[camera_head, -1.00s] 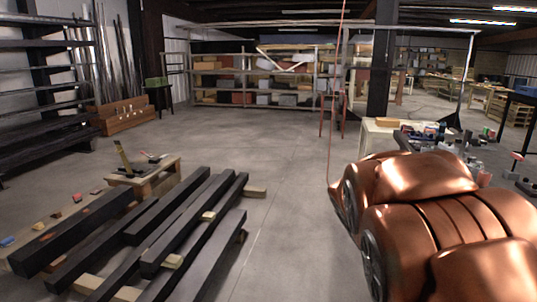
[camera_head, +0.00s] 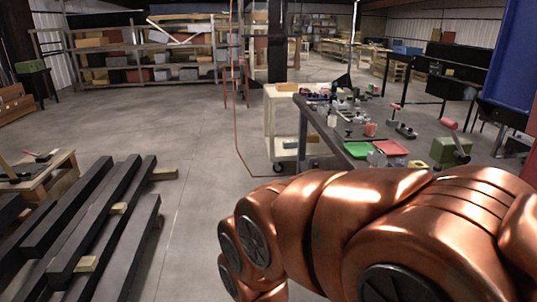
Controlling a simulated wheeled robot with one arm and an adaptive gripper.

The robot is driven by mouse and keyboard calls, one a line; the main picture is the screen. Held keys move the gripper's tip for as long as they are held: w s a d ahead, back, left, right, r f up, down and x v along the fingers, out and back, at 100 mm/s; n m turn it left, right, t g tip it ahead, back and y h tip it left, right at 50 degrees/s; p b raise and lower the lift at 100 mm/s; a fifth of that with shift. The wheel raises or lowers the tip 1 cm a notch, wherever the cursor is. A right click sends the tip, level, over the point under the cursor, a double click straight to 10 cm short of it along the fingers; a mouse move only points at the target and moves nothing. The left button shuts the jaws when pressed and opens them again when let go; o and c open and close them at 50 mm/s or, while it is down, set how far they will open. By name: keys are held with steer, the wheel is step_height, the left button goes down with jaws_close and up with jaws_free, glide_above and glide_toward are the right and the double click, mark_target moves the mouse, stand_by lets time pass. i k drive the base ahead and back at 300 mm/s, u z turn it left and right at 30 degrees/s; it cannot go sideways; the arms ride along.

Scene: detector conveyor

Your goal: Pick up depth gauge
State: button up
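I cannot make out a depth gauge; the small items in view are too small to tell apart. Several small tools and parts (camera_head: 345,104) lie on a dark workbench (camera_head: 335,146) right of the middle. My copper-coloured arm fills the lower right and hides part of the floor and the near side of the bench. My gripper does not show in this view.
A green tray (camera_head: 357,149) and a red tray (camera_head: 391,147) lie on the bench's near part. A pale wheeled cart (camera_head: 284,122) stands left of it. Black beams (camera_head: 85,215) lie on wooden blocks at lower left. The middle floor is clear.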

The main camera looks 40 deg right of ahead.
mark_target(378, 156)
steer(key=z, duration=1.45)
steer(key=k, duration=0.45)
steer(key=z, duration=0.5)
steer(key=i, duration=0.5)
steer(key=z, duration=0.05)
